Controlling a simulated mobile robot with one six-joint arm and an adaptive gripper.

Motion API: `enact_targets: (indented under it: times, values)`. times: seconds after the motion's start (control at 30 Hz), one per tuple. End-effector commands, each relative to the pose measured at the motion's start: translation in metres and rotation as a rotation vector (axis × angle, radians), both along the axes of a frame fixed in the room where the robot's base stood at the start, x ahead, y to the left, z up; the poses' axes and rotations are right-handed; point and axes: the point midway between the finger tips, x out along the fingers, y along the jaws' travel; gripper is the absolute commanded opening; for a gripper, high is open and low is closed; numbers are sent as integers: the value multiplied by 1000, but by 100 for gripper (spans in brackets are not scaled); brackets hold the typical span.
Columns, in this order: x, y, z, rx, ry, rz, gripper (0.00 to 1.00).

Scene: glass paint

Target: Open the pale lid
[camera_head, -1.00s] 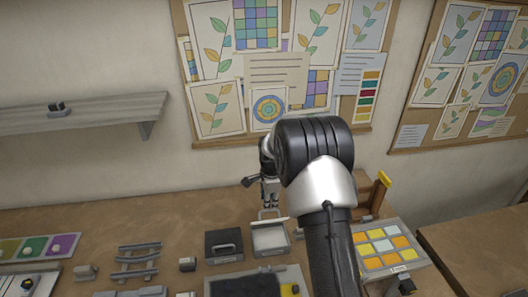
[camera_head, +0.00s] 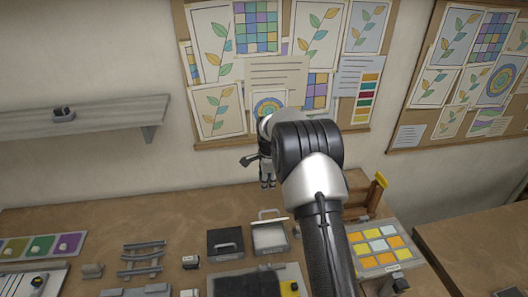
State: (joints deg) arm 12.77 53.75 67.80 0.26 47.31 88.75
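The pale box (camera_head: 269,238) stands on the workbench, right of a dark box. Its inside looks exposed to the camera. The pale lid (camera_head: 271,221) shows as a thin light strip along the box's back edge, and its handle (camera_head: 270,213) sticks up behind that strip. The lid looks raised at the back, but its exact angle is hard to tell. My gripper (camera_head: 267,186) hangs pointing down above and behind the box, apart from the handle. Its fingers are small and partly dark, so their opening cannot be made out. My arm hides part of the bench to the right.
The dark box (camera_head: 225,244) has its handled lid down, close on the left. A dark mat (camera_head: 243,285) lies in front. A tray of yellow and orange tiles (camera_head: 378,246) is at the right. A grey shelf (camera_head: 80,118) is on the wall at the left.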

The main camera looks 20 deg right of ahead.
Motion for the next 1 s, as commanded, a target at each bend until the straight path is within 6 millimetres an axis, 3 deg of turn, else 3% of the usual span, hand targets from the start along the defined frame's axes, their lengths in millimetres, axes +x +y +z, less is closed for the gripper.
enact_targets:
  times: [1.0]
  values:
    - [44, -9, 58, 0, 0, 0, 28]
